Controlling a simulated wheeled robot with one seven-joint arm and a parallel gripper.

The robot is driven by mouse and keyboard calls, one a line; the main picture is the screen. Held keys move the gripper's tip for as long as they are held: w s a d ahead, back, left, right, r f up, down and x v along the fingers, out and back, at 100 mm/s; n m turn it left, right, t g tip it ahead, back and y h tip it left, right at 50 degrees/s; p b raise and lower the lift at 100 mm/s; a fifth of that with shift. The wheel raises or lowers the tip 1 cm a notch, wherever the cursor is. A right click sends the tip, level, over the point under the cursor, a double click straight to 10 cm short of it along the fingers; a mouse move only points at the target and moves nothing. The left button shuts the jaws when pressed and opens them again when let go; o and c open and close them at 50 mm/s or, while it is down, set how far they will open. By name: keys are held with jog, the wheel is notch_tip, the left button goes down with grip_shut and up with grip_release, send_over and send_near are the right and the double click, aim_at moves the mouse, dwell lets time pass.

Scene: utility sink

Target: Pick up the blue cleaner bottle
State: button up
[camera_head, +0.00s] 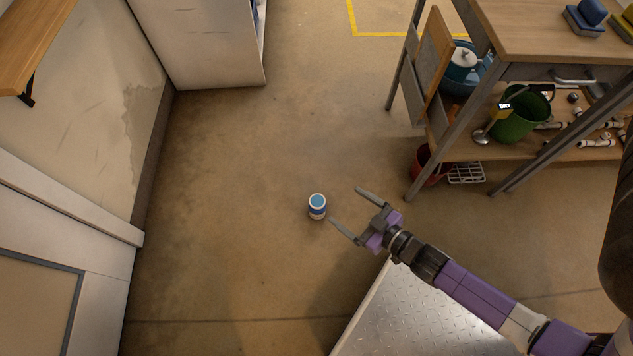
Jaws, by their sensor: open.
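A small blue container with a light blue top and a pale label band (317,207) stands upright on the bare floor near the middle of the view. It looks like a short can or bottle seen from above. My gripper (345,206) is open and empty, with its two fingers spread and pointing left towards the container. The fingertips appear just right of it, one above and one below its right side. The gripper looks higher than the floor, and I cannot tell the exact height gap. I see no contact.
A wooden workbench (545,35) with a lower shelf stands at the right, holding a green bucket (520,118) and a blue pot (462,75). A metal tread-plate surface (410,315) lies below my arm. A white cabinet (205,40) stands at upper left. Floor around the container is clear.

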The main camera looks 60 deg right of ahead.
jog(key=m+h+b, duration=0.1)
jog(key=m+b, duration=0.1)
jog(key=b, duration=0.8)
send_over(323, 207)
jog(key=s+a, duration=0.1)
jog(key=s, duration=0.5)
notch_tip(323, 207, down, 22)
jog(key=r, duration=0.1)
jog(key=shift+m+g, duration=0.5)
jog(key=shift+g, duration=0.1)
jog(key=w+f+b, duration=0.1)
jog(key=f+b, duration=0.1)
jog(key=f, duration=0.1)
jog(key=w+f+b, duration=0.1)
jog(key=w+f, duration=0.1)
jog(key=f, duration=0.2)
jog(key=w+f+b, duration=0.2)
jog(key=f, duration=0.1)
jog(key=shift+d+f+b, duration=0.2)
jog(key=shift+d+b, duration=0.1)
jog(key=shift+d, duration=0.1)
jog(key=b+x, duration=0.4)
jog(key=x, duration=0.2)
jog(key=shift+w+f, duration=0.2)
jog(key=shift+f, duration=0.05)
jog(key=shift+w+d+f, duration=0.1)
jog(key=shift+w, duration=0.45)
jog(key=shift+c, duration=0.5)
jog(key=c, duration=1.8)
grip_shut()
